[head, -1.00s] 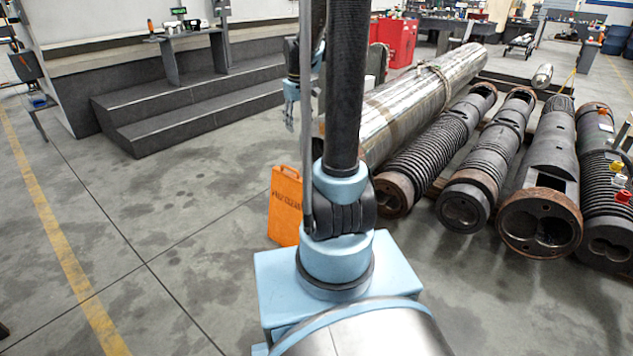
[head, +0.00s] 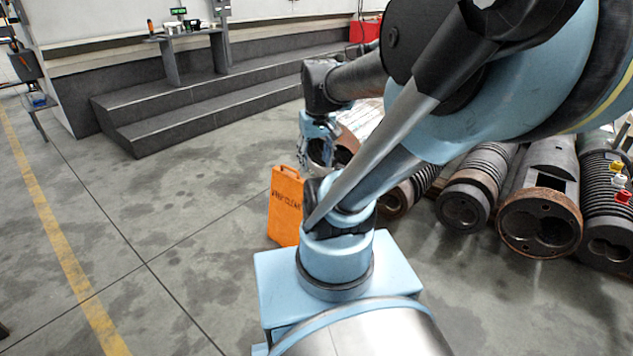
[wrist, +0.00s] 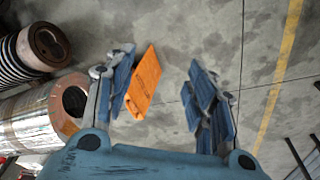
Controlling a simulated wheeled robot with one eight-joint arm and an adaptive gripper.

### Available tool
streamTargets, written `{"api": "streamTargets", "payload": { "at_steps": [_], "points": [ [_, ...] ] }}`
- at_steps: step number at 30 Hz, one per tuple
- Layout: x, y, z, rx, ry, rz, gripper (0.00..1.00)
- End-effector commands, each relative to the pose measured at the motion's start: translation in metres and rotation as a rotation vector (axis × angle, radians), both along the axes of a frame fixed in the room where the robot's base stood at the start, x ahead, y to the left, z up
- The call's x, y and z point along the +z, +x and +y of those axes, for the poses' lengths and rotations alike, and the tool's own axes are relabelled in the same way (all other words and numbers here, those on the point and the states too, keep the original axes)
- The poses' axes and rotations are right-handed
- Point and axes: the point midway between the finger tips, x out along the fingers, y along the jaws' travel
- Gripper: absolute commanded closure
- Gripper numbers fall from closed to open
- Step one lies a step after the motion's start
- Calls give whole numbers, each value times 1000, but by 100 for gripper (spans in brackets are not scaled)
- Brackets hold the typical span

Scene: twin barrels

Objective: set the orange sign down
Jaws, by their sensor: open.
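The orange sign (head: 285,206) with dark lettering stands on the concrete floor, just beyond my base in the head view. My arm hides part of its right side. In the wrist view the sign (wrist: 145,80) shows below my gripper, between the spread fingers and nearer the left one. My gripper (wrist: 163,68) is open, with blue finger pads wide apart. I cannot tell whether the left finger touches the sign. In the head view my gripper (head: 318,150) is above and slightly right of the sign, partly hidden by my arm.
Large dark ribbed barrels (head: 468,195) lie on the right, next to a long metal cylinder (wrist: 28,122). Grey steps (head: 200,105) run along the back left. The floor left of the sign is clear, with a yellow line (head: 60,230).

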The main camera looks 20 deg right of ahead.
Motion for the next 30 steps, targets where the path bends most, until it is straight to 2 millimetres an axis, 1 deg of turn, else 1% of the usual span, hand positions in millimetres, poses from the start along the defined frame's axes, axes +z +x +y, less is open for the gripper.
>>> {"api": "streamTargets", "payload": {
  "at_steps": [1,3,8,10,15,30],
  "points": [
    [-7,-12,0,-11,2,-4,50],
    [-15,-24,0,-27,4,-9,50],
    [-31,-46,0,-54,10,-18,50],
    [-36,-52,8,-61,11,-20,50],
    [-41,-57,9,-69,13,-23,50],
    [-41,-57,9,-71,12,-23,50]
  ]
}}
